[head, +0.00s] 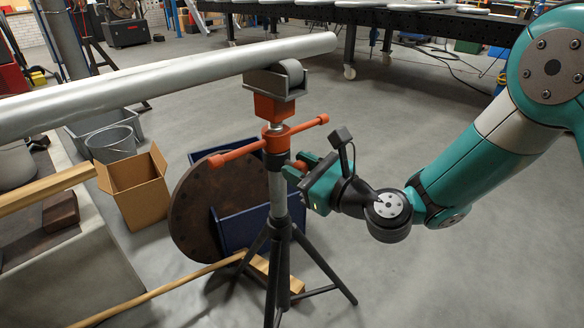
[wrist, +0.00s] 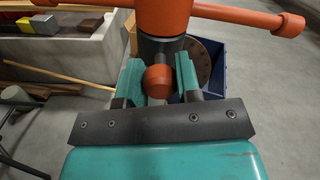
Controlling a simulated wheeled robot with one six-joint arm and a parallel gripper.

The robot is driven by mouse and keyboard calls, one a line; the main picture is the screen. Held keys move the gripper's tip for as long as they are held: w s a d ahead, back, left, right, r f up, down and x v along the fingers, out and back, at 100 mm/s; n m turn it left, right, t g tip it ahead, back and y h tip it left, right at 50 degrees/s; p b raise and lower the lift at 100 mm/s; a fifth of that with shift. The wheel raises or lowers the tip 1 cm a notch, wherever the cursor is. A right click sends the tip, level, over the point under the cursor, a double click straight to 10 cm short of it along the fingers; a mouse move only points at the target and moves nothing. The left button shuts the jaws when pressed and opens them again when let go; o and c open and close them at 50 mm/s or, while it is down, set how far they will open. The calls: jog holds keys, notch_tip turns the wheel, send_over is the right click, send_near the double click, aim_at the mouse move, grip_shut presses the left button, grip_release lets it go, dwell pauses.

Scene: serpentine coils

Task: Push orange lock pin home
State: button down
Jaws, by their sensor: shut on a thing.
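The orange lock pin (wrist: 158,82) shows its round knob in the wrist view, in front of the dark collar (wrist: 160,47) of the stand. My gripper (wrist: 159,75) has its two teal fingers on either side of the knob and is shut on it. In the head view my gripper (head: 294,173) reaches the stand's post from the right, just below the orange T-handle (head: 275,140). A bit of the orange knob (head: 300,165) shows there by the fingers. The pin's shaft is mostly hidden, so I cannot tell its depth.
A tripod stand (head: 279,190) carries a long grey pipe (head: 170,80) on its roller head (head: 277,80). Behind it are a rusty disc (head: 195,210), a blue bin (head: 235,228) and a cardboard box (head: 133,190). A wooden pole (head: 150,295) lies low left. Floor at right is clear.

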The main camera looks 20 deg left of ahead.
jog(key=shift+a+r, duration=0.1)
jog(key=c, duration=0.8)
grip_release()
jog(key=shift+a, duration=0.1)
jog(key=shift+d, duration=0.2)
jog(key=b+v, duration=1.5)
jog(key=v, duration=0.2)
jog(key=shift+s, duration=0.1)
